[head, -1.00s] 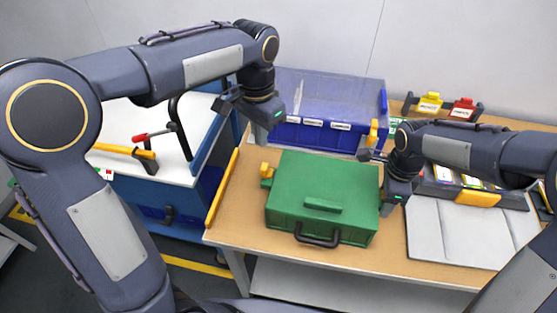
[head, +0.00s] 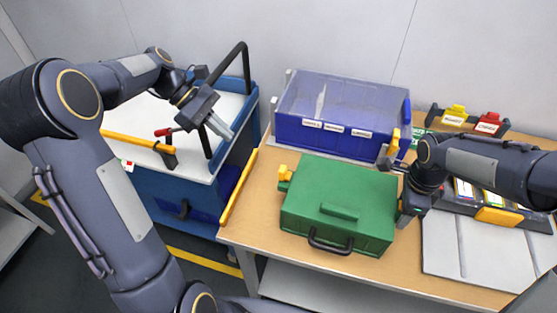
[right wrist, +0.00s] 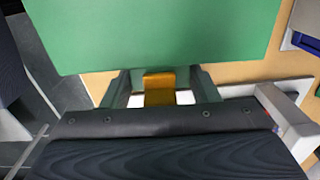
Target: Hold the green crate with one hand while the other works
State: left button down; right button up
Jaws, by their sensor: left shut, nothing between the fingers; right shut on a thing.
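The green crate (head: 360,191) stands on the wooden table with its lid down. It has a black front handle (head: 331,241) and a yellow side catch (head: 284,172) at its left. My right gripper (head: 405,213) is at the crate's right side. In the right wrist view its fingers (right wrist: 160,92) are shut on a yellow-orange tab (right wrist: 158,86) beside the green lid; the head view hides this grip. My left gripper (head: 222,129) is shut and empty, over the white top of the blue cart, left of the table.
A yellow lever with a red end (head: 140,143) and a black handle (head: 243,62) are on the blue cart (head: 180,193). A grey panel (head: 475,245) lies right of the crate.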

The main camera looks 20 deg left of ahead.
pick_arm(q)
send_near(281, 168)
notch_tip(281, 168, down, 6)
jog(key=d, duration=0.3)
jog(key=shift+d, duration=0.35)
jog(key=shift+d, duration=1.2)
jog(key=shift+a, duration=0.1)
